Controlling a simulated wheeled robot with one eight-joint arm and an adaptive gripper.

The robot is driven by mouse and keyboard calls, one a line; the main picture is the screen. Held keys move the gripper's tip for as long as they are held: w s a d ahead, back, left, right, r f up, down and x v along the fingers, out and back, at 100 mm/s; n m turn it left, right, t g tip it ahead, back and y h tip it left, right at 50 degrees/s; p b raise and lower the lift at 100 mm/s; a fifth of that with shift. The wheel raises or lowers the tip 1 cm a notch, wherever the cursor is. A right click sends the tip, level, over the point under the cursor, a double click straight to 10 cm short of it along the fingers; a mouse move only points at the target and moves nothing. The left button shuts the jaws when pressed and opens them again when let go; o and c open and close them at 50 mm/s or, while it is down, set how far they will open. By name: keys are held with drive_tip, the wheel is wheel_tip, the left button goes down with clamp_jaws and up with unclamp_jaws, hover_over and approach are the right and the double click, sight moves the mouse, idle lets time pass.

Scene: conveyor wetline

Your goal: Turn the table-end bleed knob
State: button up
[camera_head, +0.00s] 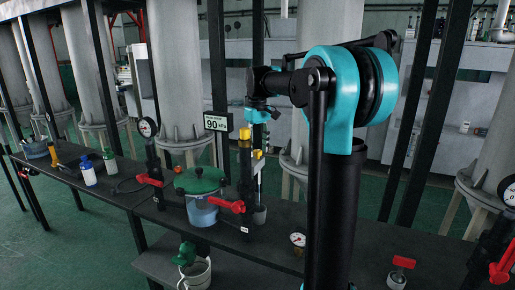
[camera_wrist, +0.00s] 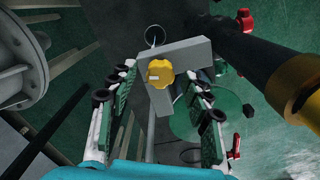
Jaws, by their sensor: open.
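A yellow lobed knob (camera_wrist: 160,73) with a small pale mark sits on a grey angled bracket (camera_wrist: 185,55) in the wrist view. A small yellow knob (camera_head: 257,154) shows in the head view under my wrist, beside a black post with a yellow band (camera_head: 244,144); it looks like the same knob. My gripper (camera_wrist: 162,70) is open, pointing down, with one finger on each side of the knob in the wrist view. Gaps show between fingers and knob; I cannot tell its height above the knob. My arm partly hides this area in the head view.
A green-lidded vessel (camera_head: 200,181) and red valve handles (camera_head: 230,205) stand close by on the dark table (camera_head: 120,192). A display reading 90 (camera_head: 217,123) stands behind. In the wrist view, a thick black pipe (camera_wrist: 245,50) with a yellow-brown end lies right of my gripper.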

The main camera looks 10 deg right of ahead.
sight(257, 150)
wheel_tip(257, 150, up, 12)
idle(0.6)
